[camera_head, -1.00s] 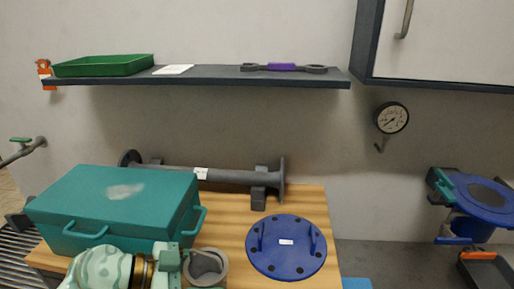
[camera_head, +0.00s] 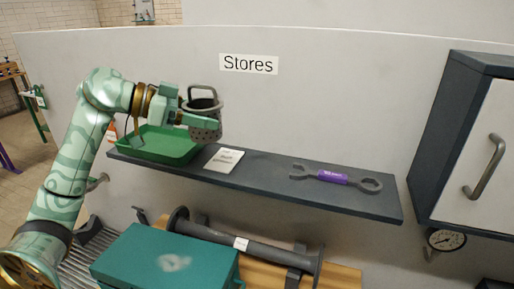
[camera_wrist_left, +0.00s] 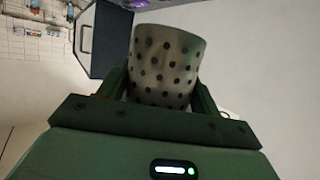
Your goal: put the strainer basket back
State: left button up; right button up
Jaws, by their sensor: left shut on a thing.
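The strainer basket (camera_head: 207,128) is a grey perforated cup with a rim and a looped handle on top. My left gripper (camera_head: 190,119) is shut on it and holds it upright, in front of the shelf and over the right part of the green tray as seen in the head view. In the left wrist view the basket's dotted wall (camera_wrist_left: 165,68) sits between the two fingers. The blue strainer body seen earlier at the right is outside the present views. My right gripper does not show.
The dark shelf (camera_head: 290,195) bears the green tray (camera_head: 160,146), a white card (camera_head: 224,160) and a purple-handled wrench (camera_head: 335,178). A grey cabinet (camera_head: 470,150) hangs at the right, a gauge (camera_head: 446,240) below it. A teal case (camera_head: 165,258) and a flanged pipe (camera_head: 245,245) lie under the shelf.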

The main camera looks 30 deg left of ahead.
pick_arm(q)
jog(key=shift+w+r, duration=0.2)
jog(key=shift+w, duration=0.05)
jog(key=w+d+f+p, duration=0.1)
jog(key=w+d+f, duration=0.1)
jog(key=w+f, duration=0.1)
jog(key=w+d+f+p, duration=0.1)
jog(key=w+f, duration=0.2)
jog(key=w, duration=0.1)
jog(key=w+d+f+p, duration=0.1)
jog(key=w+d+f, duration=0.1)
jog(key=w+f, duration=0.1)
jog(key=shift+w+d+p, duration=0.3)
jog(key=shift+w+d, duration=0.05)
jog(key=shift+w, duration=0.3)
jog(key=f, duration=0.2)
jog(key=f+p, duration=0.1)
jog(key=shift+w+d+f, duration=0.2)
jog(key=shift+w+f, duration=0.05)
jog(key=shift+w, duration=0.05)
jog(key=shift+f, duration=0.25)
jog(key=o, duration=1.2)
jog(key=shift+f, duration=0.1)
jog(key=shift+c, duration=0.2)
